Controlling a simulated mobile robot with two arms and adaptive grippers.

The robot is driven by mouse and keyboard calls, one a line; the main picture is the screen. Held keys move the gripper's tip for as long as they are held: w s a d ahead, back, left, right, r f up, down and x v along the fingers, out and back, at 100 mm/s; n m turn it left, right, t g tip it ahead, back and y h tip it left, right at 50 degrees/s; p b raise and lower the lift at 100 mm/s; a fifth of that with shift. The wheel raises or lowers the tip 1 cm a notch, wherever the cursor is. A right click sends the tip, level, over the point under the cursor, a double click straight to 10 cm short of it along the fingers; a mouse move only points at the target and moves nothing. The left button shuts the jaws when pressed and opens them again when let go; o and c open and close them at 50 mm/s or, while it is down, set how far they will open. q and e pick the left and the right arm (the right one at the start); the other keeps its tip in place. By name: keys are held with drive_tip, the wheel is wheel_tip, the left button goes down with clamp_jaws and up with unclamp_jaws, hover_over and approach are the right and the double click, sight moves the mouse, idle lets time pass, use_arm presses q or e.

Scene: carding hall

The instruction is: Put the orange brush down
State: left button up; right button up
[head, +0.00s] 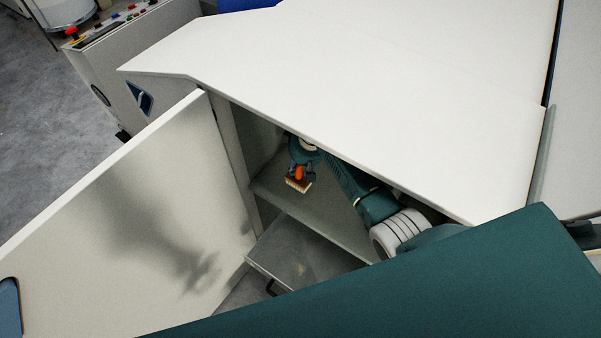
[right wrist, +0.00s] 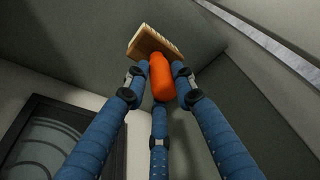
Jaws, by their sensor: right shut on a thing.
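The orange brush shows in the head view (head: 299,174) as an orange handle with a pale bristled block below it. My right gripper (head: 300,170) is inside the open cabinet and shut on the brush, above or near a grey inner shelf (head: 325,212); I cannot tell whether the bristles touch it. In the right wrist view the blue fingers close around the orange handle (right wrist: 161,78), and the wooden block with pale bristles (right wrist: 153,42) points away from the palm. My left gripper is not in view.
The cabinet's white top (head: 370,80) overhangs my right arm. Its open door (head: 130,215) stands at the left. A grey box or drawer with a dark handle (head: 290,252) sits low in the cabinet. A control panel (head: 110,28) stands at the upper left.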

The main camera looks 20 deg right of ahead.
sight(302, 171)
drive_tip(key=shift+s+f, duration=0.15)
drive_tip(key=shift+f, duration=1.4)
drive_tip(key=o, duration=1.1)
drive_tip(key=shift+f, duration=0.1)
drive_tip(key=shift+o, duration=0.2)
drive_tip(key=shift+s+d+r, duration=0.1)
drive_tip(key=shift+r, duration=0.4)
drive_tip(key=shift+s+d+r, duration=0.1)
drive_tip(key=shift+s+r, duration=0.25)
drive_tip(key=shift+r, duration=0.2)
drive_tip(key=shift+s+d+r, duration=0.1)
drive_tip(key=shift+s+r, duration=0.2)
drive_tip(key=shift+r, duration=0.2)
drive_tip(key=s+d, duration=0.4)
drive_tip(key=s, duration=0.6)
drive_tip(key=shift+s, duration=0.35)
drive_tip(key=shift+a, duration=0.1)
